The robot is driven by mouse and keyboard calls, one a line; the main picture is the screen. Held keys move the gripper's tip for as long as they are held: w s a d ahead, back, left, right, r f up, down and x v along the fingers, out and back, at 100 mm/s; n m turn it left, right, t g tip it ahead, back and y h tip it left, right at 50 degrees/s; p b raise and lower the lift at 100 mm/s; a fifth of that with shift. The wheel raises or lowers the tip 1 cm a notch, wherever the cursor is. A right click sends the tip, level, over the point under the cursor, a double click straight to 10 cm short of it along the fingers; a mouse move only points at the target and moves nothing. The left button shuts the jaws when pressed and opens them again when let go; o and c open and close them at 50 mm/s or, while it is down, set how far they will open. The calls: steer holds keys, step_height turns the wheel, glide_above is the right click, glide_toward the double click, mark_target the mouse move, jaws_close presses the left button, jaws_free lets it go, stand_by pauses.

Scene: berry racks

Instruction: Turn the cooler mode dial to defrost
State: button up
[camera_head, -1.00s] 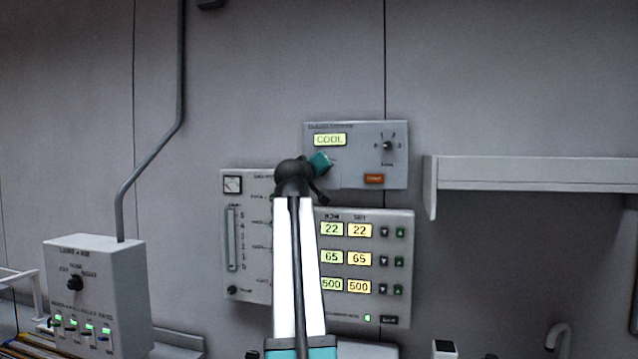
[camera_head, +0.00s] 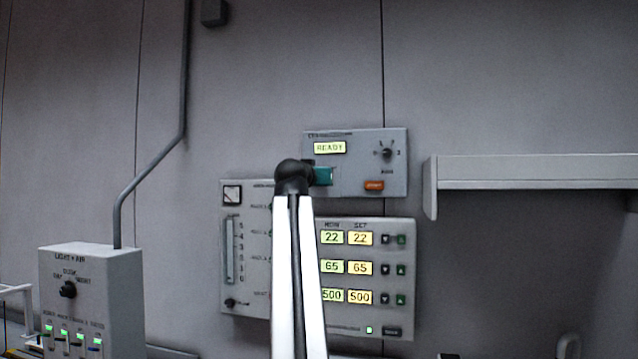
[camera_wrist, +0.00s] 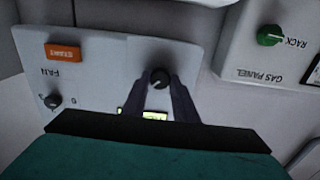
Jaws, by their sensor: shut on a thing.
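The cooler panel (camera_head: 357,190) is a grey box on the wall, and its lit display (camera_head: 330,147) reads READY. In the wrist view the panel (camera_wrist: 107,72) appears turned around. The black mode dial (camera_wrist: 160,77) is between the two dark fingers of my gripper (camera_wrist: 159,84), which is shut on it. The dial's pointer setting and position labels cannot be read. In the head view my teal wrist and arm hide the dial and fingertips.
The fan dial (camera_head: 387,153) and orange START button (camera_head: 374,185) are on the same panel. The climate panel (camera_head: 367,324) and gas panel (camera_head: 244,301) lie below. A light and air box (camera_head: 92,290) stands left, and a shelf (camera_head: 530,171) is at right.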

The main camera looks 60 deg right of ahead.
steer(key=shift+f, duration=0.1)
steer(key=o, duration=1)
steer(key=shift+o, duration=0.2)
steer(key=p+v, duration=0.3)
steer(key=v, duration=1)
steer(key=shift+a, duration=0.35)
steer(key=shift+s, duration=0.1)
